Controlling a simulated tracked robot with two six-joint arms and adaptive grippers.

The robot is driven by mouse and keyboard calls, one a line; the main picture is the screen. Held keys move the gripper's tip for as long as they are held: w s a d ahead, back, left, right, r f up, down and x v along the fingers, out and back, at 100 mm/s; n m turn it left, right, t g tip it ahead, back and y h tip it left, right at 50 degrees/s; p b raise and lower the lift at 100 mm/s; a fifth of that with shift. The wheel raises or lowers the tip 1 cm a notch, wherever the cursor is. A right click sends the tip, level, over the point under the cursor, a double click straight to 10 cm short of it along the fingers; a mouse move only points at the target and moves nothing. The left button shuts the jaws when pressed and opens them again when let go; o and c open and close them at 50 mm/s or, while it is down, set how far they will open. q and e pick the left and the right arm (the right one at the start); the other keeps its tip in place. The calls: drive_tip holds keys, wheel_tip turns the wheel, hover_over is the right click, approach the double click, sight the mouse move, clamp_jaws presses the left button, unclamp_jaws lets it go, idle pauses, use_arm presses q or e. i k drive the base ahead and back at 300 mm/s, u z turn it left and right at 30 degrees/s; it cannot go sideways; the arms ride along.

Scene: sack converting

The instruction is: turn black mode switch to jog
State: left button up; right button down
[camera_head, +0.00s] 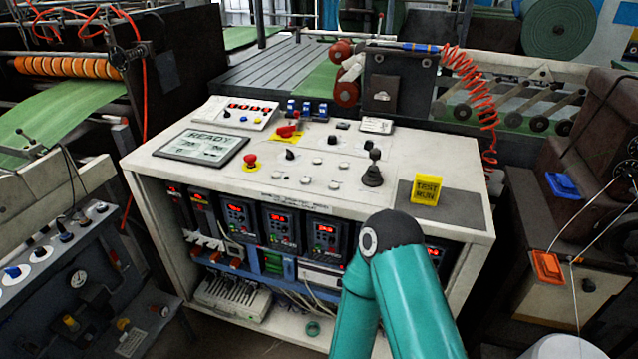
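Several small black knobs sit on the white top of the control console (170,172). One black knob (290,154) is near the middle, right of a red emergency button (250,160). Another black knob (333,140) is farther back, and a third (368,145) sits just behind the black joystick (373,172). The labels are too small to read, so I cannot tell which is the mode switch or where it points. A teal arm link of mine stands in front of the console at the lower right. Neither of my grippers is in view.
A screen (202,147) reading READY lies on the left of the console top. A red-handled switch on a yellow plate (287,134) is at the back. A yellow TEST RUN sign (426,190) stands at the right. A coiled red hose (470,80) hangs behind.

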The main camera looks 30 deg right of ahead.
sight(290, 154)
drive_tip(key=u, duration=0.6)
drive_tip(key=k, duration=0.85)
drive_tip(key=z, duration=0.65)
drive_tip(key=i, duration=1)
drive_tip(key=u, duration=0.05)
